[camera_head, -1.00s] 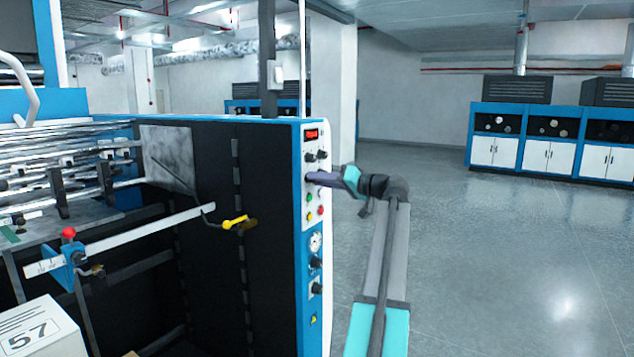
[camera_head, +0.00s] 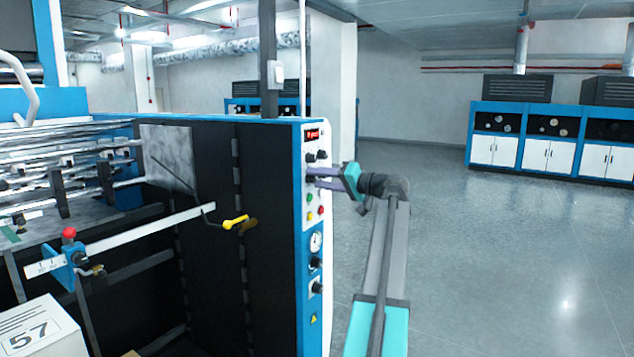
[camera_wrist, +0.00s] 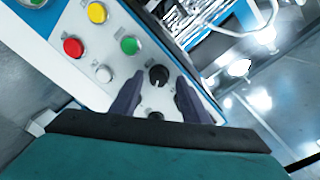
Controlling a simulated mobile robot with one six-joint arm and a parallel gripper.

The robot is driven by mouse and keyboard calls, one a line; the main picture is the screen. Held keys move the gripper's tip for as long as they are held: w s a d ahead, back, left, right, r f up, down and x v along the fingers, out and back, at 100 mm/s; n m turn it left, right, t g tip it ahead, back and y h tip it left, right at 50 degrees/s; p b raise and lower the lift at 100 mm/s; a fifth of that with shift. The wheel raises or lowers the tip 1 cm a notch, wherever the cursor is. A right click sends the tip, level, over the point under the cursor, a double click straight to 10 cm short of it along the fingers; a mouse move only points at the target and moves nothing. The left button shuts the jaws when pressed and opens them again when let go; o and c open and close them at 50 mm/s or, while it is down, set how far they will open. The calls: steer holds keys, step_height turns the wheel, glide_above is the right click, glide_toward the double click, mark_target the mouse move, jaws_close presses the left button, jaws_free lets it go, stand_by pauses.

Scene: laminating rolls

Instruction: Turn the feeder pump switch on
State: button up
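The control panel (camera_head: 312,215) is a white strip on the end of the blue and black machine. Its black rotary switches include an upper pair (camera_head: 316,156); no label is readable, so I cannot tell which is the feeder pump switch. A second black knob (camera_wrist: 155,117) is partly hidden nearer the palm. I cannot tell whether the fingers touch either knob.
Green (camera_wrist: 130,45), yellow (camera_wrist: 97,12) and red (camera_wrist: 73,47) buttons and a white one (camera_wrist: 104,73) sit close to the fingers. A yellow-handled lever (camera_head: 235,222) sticks out left. The floor right is clear.

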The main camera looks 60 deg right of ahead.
steer(key=shift+f, duration=0.1)
steer(key=shift+s, duration=0.55)
steer(key=s+b, duration=0.3)
steer(key=s, duration=1)
steer(key=shift+a+r, duration=0.25)
steer(key=shift+r, duration=0.1)
steer(key=shift+w, duration=0.1)
